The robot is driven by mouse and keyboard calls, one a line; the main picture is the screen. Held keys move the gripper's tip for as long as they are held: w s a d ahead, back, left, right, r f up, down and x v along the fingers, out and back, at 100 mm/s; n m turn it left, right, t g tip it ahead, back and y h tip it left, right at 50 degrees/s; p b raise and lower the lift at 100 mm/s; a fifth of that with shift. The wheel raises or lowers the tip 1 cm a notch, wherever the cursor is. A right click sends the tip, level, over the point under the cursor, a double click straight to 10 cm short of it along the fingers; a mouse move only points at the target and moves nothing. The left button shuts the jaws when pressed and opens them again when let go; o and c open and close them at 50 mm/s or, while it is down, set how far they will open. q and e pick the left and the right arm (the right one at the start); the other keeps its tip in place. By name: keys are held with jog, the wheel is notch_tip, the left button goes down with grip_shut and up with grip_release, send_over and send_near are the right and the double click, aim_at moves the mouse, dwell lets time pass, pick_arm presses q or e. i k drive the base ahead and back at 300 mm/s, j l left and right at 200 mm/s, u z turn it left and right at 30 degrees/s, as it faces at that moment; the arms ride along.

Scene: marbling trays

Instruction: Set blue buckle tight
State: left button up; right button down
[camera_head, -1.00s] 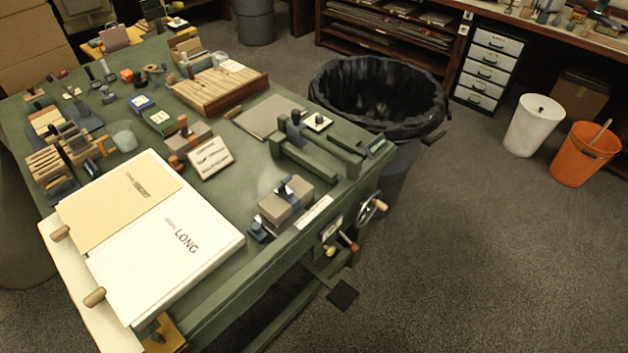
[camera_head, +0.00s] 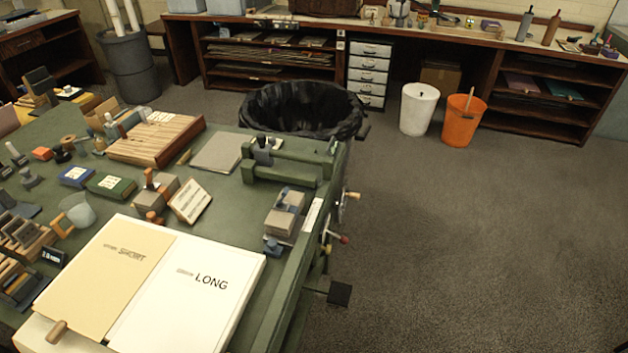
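A grey block with a blue-grey buckle (camera_head: 283,193) across its top sits near the right edge of the green table (camera_head: 235,200). A small blue piece (camera_head: 273,246) is at the block's near end. How tight the buckle is cannot be told at this size. A second block with an orange buckle (camera_head: 150,180) stands to its left, beside a tilted cream card (camera_head: 191,201). Neither of my grippers shows in the head view.
White LONG (camera_head: 190,310) and tan SHORT (camera_head: 105,275) boards lie at the table's front. A black-lined bin (camera_head: 300,108) stands behind the table. White (camera_head: 418,110) and orange (camera_head: 463,122) buckets stand farther right. The floor (camera_head: 470,240) right of the table is clear.

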aim_at(285, 190)
jog(key=k+j+z, duration=0.25)
jog(key=k+j, duration=0.5)
jog(key=j, duration=0.15)
jog(key=k+j+z, duration=0.15)
jog(key=j, duration=0.25)
jog(key=k+j+z, duration=0.1)
jog(key=j, duration=0.25)
jog(key=k, duration=1)
jog(key=k+u, duration=0.1)
jog(key=k, duration=0.15)
jog(key=u, duration=1.6)
jog(key=i+l, duration=0.1)
jog(key=l, duration=0.45)
jog(key=i+l, duration=0.1)
jog(key=l, duration=0.45)
jog(key=i+l, duration=0.15)
jog(key=l, duration=0.45)
jog(key=i+l, duration=0.1)
jog(key=l, duration=0.45)
jog(key=i+l, duration=0.1)
jog(key=l, duration=0.45)
jog(key=i+l, duration=0.1)
jog(key=l, duration=0.45)
jog(key=i+l, duration=0.15)
jog(key=l, duration=0.45)
jog(key=i+l, duration=0.1)
jog(key=l, duration=0.45)
